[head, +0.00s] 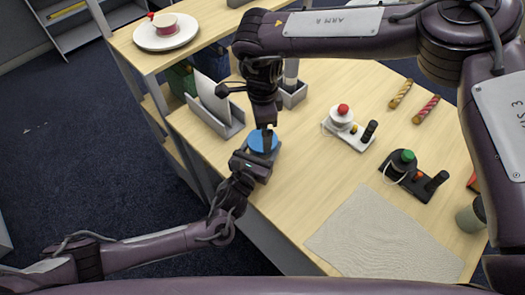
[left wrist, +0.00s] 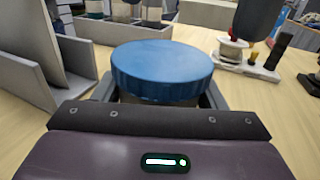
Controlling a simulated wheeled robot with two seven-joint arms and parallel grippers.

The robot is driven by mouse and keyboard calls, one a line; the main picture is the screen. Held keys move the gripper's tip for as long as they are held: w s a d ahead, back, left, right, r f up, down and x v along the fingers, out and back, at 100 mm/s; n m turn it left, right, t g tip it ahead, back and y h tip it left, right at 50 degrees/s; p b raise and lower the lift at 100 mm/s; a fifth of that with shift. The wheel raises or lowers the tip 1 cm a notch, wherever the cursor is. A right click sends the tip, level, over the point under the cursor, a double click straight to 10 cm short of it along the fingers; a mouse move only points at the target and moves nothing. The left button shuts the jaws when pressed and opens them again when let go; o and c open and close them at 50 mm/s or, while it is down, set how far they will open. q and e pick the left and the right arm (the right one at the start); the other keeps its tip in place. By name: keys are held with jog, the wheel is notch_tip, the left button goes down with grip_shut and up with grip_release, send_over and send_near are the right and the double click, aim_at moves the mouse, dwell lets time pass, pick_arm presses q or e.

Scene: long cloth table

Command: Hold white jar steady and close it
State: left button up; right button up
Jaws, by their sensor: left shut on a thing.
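The jar (left wrist: 160,101) stands upright between the fingers of my left gripper (left wrist: 158,98), with only a narrow band of its body showing. A blue ribbed lid (left wrist: 162,66) sits on top of it, looking level; I cannot tell how tightly it is seated. In the head view the blue lid (head: 255,142) shows just behind my left gripper (head: 259,160), which is shut around the jar. My right gripper (head: 268,143) points down over the lid in the head view. The left wrist view shows no contact with the lid top. Whether its fingers are open is unclear.
A grey file holder (head: 222,118) stands left of the jar. A white device with a red knob (head: 342,117) and a black one with a green knob (head: 403,162) stand to the right. A grey cloth mat (head: 375,240) lies in front. A raised shelf holds a plate (head: 166,38).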

jog(key=shift+c, duration=0.4)
notch_tip(320, 180, up, 2)
jog(key=n, duration=0.4)
jog(key=shift+w+a+r, duration=0.1)
jog(key=shift+w+a, duration=0.05)
jog(key=r+n, duration=0.1)
jog(key=n, duration=0.1)
jog(key=shift+r+n, duration=0.1)
jog(key=shift+n, duration=0.3)
jog(key=shift+f, duration=4)
jog(key=shift+c, duration=0.4)
